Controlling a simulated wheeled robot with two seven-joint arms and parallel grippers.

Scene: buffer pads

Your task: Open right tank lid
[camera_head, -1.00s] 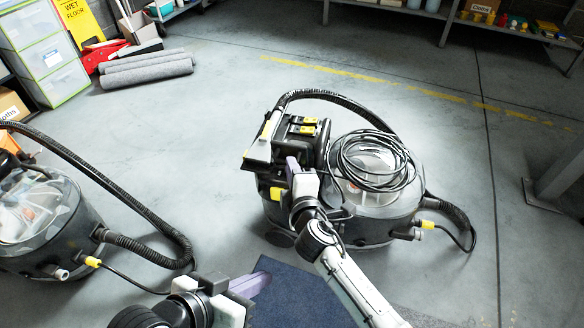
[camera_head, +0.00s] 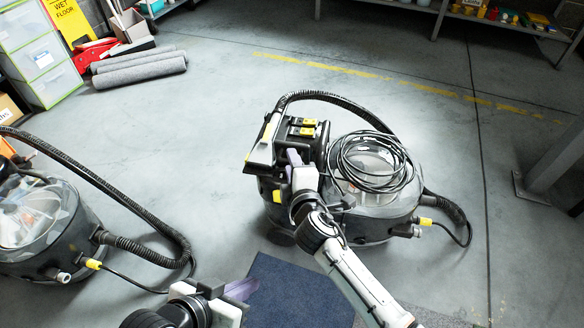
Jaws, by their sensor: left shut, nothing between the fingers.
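The right machine (camera_head: 345,228) is a black and clear carpet cleaner with a round clear tank (camera_head: 403,192) on its right side. A coil of black cable (camera_head: 372,162) lies on top of the tank and partly hides its lid. My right gripper (camera_head: 293,158) is at the machine's black upright housing, left of the tank, close to a yellow latch (camera_head: 277,196). Its fingers are mostly hidden, so I cannot tell whether it is open or what it touches. My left gripper (camera_head: 241,288) is shut and empty, low in the view over a dark blue mat, apart from the machine.
A second, similar machine (camera_head: 45,235) stands at the left edge, its black hose curving towards the middle. A dark blue mat (camera_head: 295,290) lies in front. A grey post (camera_head: 552,160) is at the right. Floor between the machines is clear.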

